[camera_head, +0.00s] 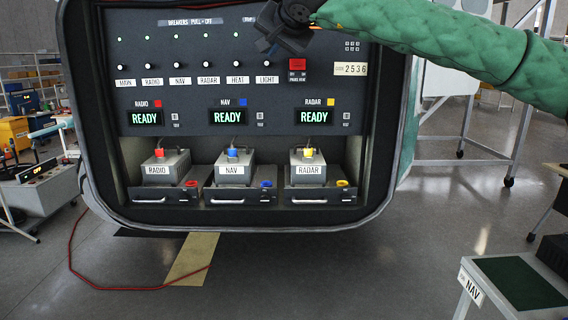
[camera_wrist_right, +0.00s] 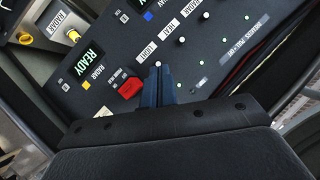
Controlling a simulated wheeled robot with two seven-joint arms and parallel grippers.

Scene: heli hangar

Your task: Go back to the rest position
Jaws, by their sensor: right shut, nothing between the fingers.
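My right gripper (camera_head: 268,38) is at the top of the dark breaker panel (camera_head: 220,85), on a green-sleeved arm from the upper right. In the wrist view its two dark fingers (camera_wrist_right: 158,72) are together with nothing between them. Their tips appear near the LIGHT breaker knob; I cannot tell whether they touch it. The red guarded switch (camera_head: 297,64) is just right of and below the gripper, and also shows in the wrist view (camera_wrist_right: 130,88). My left gripper is not in view.
RADIO (camera_head: 166,169), NAV (camera_head: 234,168) and RADAR (camera_head: 307,167) units sit in trays below green READY displays. A NAV-labelled stand (camera_head: 518,282) is at lower right. A red cable (camera_head: 90,284) lies on the floor at left. Open floor lies in front.

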